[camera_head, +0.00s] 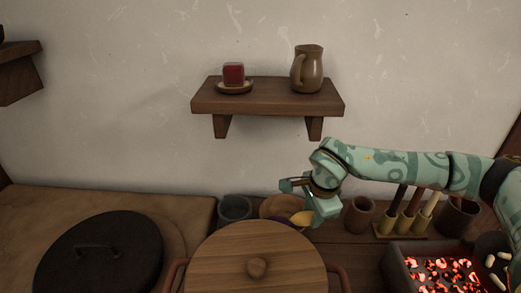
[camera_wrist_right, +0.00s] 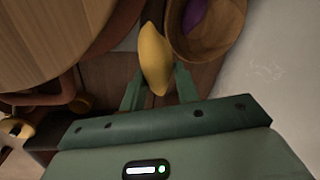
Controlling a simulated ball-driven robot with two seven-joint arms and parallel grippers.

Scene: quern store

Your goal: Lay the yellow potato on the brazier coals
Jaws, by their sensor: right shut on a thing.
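The yellow potato (camera_head: 301,218) is held at my right gripper (camera_head: 308,210), just in front of a wooden bowl (camera_head: 279,205). In the right wrist view the potato (camera_wrist_right: 154,58) sits between the two green fingers (camera_wrist_right: 158,90), which are shut on it. Part of it is hidden by the gripper in the head view. The brazier (camera_head: 394,271) stands at the lower right, with glowing red coals (camera_head: 442,271) inside. It lies well to the right of the gripper. My left gripper is not in view.
A large wooden-lidded pot (camera_head: 225,265) stands just below the gripper. A purple thing (camera_wrist_right: 194,14) lies in the bowl. A grey cup (camera_head: 235,208), a brown cup (camera_head: 359,215) and a rack of upright tools (camera_head: 402,231) line the wall. A shelf (camera_head: 268,99) hangs above.

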